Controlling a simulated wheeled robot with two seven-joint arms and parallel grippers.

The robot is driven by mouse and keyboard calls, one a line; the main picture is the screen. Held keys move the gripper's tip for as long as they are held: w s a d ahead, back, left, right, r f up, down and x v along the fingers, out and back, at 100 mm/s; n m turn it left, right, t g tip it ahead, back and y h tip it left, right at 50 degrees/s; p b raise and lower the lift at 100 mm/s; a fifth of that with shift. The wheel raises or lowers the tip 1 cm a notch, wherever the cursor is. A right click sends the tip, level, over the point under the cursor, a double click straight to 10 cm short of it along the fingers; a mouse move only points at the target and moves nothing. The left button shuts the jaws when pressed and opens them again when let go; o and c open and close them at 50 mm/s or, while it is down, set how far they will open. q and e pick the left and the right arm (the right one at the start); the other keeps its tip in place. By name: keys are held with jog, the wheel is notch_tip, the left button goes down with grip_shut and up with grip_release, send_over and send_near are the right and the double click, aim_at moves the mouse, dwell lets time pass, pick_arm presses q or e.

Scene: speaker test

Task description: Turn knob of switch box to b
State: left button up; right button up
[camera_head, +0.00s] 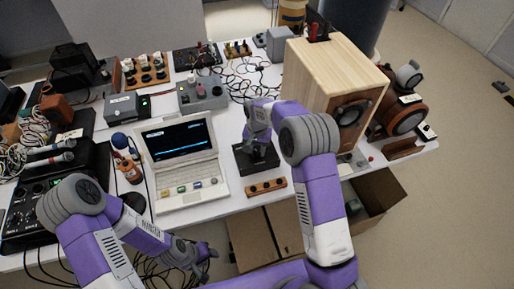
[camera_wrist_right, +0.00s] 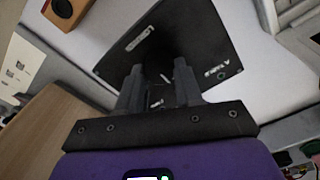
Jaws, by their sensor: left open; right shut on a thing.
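The black switch box (camera_head: 262,166) sits on the white table near its front edge, right of the laptop. It also shows in the right wrist view (camera_wrist_right: 178,40), with white labels too small to read for certain. My right gripper (camera_wrist_right: 157,78) reaches down over the box, its two fingers close to its top face. It is shut on the knob, which is mostly hidden between the fingers. In the head view the right gripper (camera_head: 257,143) is partly covered by my arm. My left gripper (camera_head: 207,258) is open and empty, low in front of the table.
A white laptop (camera_head: 184,170) stands left of the box. An orange strip with dark holes (camera_head: 266,187) lies in front of it. A wooden speaker cabinet (camera_head: 325,75) stands close on the right. Cardboard boxes (camera_head: 255,235) are below the table edge.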

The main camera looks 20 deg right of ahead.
aim_at(257, 151)
dwell(0.4)
jog(key=o, duration=1)
jog(key=shift+o, duration=0.2)
notch_tip(257, 151, up, 8)
jog(key=shift+f+p, duration=0.15)
jog(key=shift+p, duration=0.75)
